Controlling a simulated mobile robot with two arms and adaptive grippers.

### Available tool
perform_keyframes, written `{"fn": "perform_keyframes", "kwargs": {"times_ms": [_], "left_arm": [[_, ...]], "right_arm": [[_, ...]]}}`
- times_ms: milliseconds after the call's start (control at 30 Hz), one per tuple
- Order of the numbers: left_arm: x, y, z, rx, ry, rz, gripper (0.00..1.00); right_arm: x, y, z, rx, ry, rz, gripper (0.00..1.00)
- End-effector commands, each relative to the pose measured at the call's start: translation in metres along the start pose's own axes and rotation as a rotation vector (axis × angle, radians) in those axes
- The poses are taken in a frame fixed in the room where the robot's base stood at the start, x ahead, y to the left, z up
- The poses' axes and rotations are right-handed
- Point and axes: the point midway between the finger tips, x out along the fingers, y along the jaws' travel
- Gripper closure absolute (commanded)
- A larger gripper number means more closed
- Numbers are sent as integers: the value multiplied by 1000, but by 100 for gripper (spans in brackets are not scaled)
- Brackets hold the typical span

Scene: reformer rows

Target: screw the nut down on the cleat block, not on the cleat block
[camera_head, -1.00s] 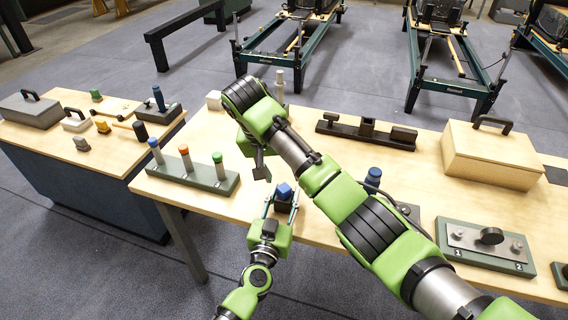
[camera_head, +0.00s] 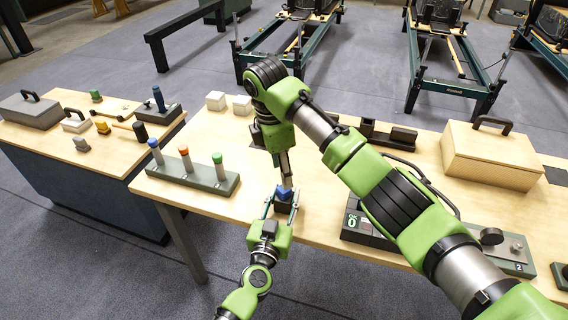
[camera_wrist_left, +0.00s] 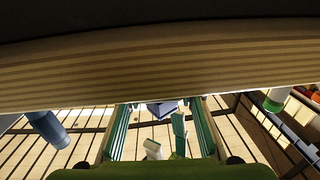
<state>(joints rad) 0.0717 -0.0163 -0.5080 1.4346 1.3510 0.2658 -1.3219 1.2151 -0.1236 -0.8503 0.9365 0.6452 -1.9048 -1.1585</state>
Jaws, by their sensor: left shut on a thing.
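A blue nut (camera_head: 283,192) sits on top of a small dark block (camera_head: 285,207) near the table's front edge. My left gripper (camera_head: 284,208) is shut on the dark block from the front. In the left wrist view a blue-grey piece (camera_wrist_left: 162,108) shows between my left gripper's green fingers (camera_wrist_left: 162,135). My right gripper (camera_head: 286,184) points down from above, with its fingertips at the blue nut. I cannot tell whether its fingers are shut on the nut. The text names two cleat blocks alike, and I cannot tell them apart.
A grey rack (camera_head: 205,178) with blue, orange and green topped pegs stands left of my grippers. White cubes (camera_head: 215,100) and a dark rail (camera_head: 403,138) lie behind. A wooden box (camera_head: 490,158) stands at right. A counter reading 0 (camera_head: 352,222) is partly behind my right arm.

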Motion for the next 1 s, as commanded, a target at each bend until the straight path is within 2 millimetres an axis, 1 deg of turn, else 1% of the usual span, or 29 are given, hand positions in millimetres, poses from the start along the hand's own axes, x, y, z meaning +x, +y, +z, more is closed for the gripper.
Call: {"fn": "perform_keyframes", "kwargs": {"times_ms": [100, 400, 600, 700, 800, 1000], "left_arm": [[0, 0, 1, 0, -1, 0, 100], [0, 0, 1, 0, -1, 0, 100], [0, 0, 1, 0, -1, 0, 100], [0, 0, 1, 0, -1, 0, 100], [0, 0, 0, 0, -1, 0, 100], [0, 0, 0, 0, -1, 0, 100]], "right_arm": [[-3, 0, 2, -230, 21, -5, 56], [-10, -2, 5, -814, 87, 2, 56], [-15, -2, 6, -1127, 124, 24, 56], [-16, -3, 6, -1229, 136, 33, 56], [-17, -3, 7, -1289, 143, 40, 56], [-17, -4, 7, -1320, 147, 43, 56]]}}
